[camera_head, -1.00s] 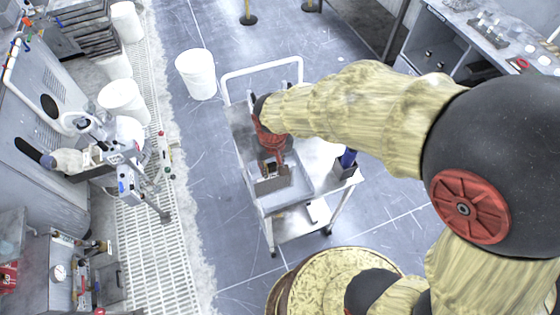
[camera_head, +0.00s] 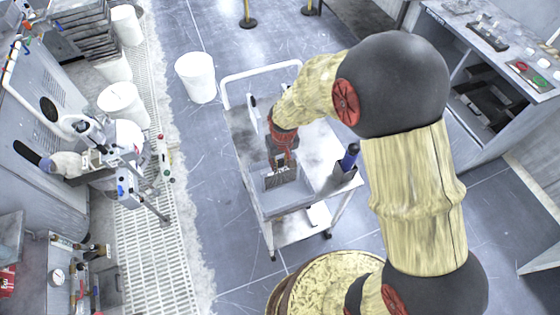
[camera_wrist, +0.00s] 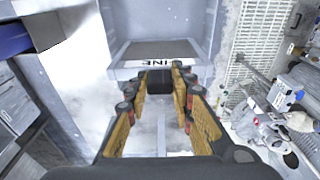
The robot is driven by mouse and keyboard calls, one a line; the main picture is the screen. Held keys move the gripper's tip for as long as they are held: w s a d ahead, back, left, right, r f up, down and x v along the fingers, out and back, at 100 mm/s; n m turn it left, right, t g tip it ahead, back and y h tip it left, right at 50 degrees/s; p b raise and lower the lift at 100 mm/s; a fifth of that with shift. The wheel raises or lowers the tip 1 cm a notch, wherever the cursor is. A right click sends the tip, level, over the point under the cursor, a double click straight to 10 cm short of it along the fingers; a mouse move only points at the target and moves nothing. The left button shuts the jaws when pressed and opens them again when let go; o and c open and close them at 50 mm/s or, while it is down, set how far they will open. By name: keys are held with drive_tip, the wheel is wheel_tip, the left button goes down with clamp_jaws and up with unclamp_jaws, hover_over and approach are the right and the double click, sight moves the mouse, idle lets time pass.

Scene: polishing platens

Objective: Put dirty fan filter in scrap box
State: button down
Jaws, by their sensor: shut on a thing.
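My gripper (camera_head: 280,166) points down over the cart and is shut on a grey, flat, panel-like thing, which I take to be the fan filter (camera_head: 281,180). In the wrist view my gripper (camera_wrist: 162,74) has its fingertips at the near edge of a grey panel (camera_wrist: 160,49) with a white, lettered strip. The fingers hide part of the filter, and its dirt is too small to tell. The filter is at a light grey open tray (camera_head: 300,192) on the cart; I cannot tell whether it touches the tray. No box is readable as the scrap box.
A round golden platen (camera_head: 335,275) is in front. Machines line the left; a workbench (camera_head: 490,60) stands right.

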drive_tip(key=shift+f, duration=0.15)
drive_tip(key=c, duration=1.6)
unclamp_jaws()
drive_tip(key=shift+o, duration=0.3)
wheel_tip(320, 180, up, 12)
drive_tip(key=s+r, duration=0.1)
drive_tip(key=s+d+r+m+t, duration=0.1)
drive_tip(key=s+d+r, duration=0.3)
drive_tip(key=r, duration=0.3)
drive_tip(key=s+d+r+m+t, duration=0.1)
drive_tip(key=s+d+r, duration=0.35)
drive_tip(key=r, duration=0.25)
drive_tip(key=s+d+r+t, duration=0.1)
drive_tip(key=s+d+r, duration=0.1)
drive_tip(key=s, duration=0.3)
drive_tip(key=s+d+r+m+t, duration=0.1)
drive_tip(key=s+d+r, duration=0.2)
drive_tip(key=s, duration=0.2)
drive_tip(key=shift+s+d+r, duration=0.3)
drive_tip(key=shift+s+d, duration=0.05)
drive_tip(key=shift+s, duration=0.05)
